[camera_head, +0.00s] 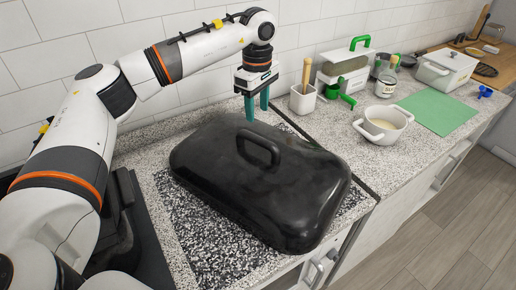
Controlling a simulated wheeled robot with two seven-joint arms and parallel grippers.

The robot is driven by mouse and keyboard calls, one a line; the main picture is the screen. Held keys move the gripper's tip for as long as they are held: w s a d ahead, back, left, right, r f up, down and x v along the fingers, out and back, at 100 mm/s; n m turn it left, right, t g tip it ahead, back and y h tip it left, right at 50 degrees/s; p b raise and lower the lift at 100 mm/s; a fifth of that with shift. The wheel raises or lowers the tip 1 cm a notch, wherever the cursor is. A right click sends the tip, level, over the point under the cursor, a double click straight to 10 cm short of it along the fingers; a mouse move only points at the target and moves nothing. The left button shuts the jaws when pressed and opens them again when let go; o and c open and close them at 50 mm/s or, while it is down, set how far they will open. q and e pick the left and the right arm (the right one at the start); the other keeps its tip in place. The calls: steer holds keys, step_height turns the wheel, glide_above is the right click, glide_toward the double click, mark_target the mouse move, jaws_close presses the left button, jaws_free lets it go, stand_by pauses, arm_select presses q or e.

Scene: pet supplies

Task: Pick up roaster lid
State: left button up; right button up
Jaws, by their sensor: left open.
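The roaster lid (215,157) is large, black and rounded, with a raised arched handle (258,148) on top. It sits near the middle of the head view, over a speckled dark patch of the counter. Whether a roaster pan lies under it is hard to tell. My left gripper (257,108) has teal fingers pointing down. It is open and empty, above and behind the handle near the lid's back edge, apart from the handle. My right gripper does not show.
To the right stand a white cup with a wooden tool (303,100), a white pot (383,124), a green mat (440,113), jars (386,82) and a white box with green handle (344,66). A tiled wall (120,45) closes off the back.

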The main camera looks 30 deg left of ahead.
mark_target(257, 136)
arm_select(q)
steer(key=f, duration=0.2)
steer(key=f+p, duration=0.1)
steer(key=shift+s+d+f, duration=0.15)
steer(key=shift+s+f, duration=0.15)
steer(key=shift+f, duration=0.1)
steer(key=shift+w+f, duration=0.1)
steer(key=shift+f, duration=0.25)
steer(key=shift+f+p, duration=0.25)
steer(key=shift+p, duration=0.1)
steer(key=f, duration=0.1)
steer(key=f+p, duration=0.1)
steer(key=s+f+p, duration=0.1)
steer(key=f, duration=0.1)
steer(key=shift+d+f, duration=0.1)
steer(key=shift+d, duration=0.15)
steer(key=shift+w+f, duration=0.15)
steer(key=shift+f, duration=0.15)
jaws_close()
steer(key=shift+w+r, duration=0.15)
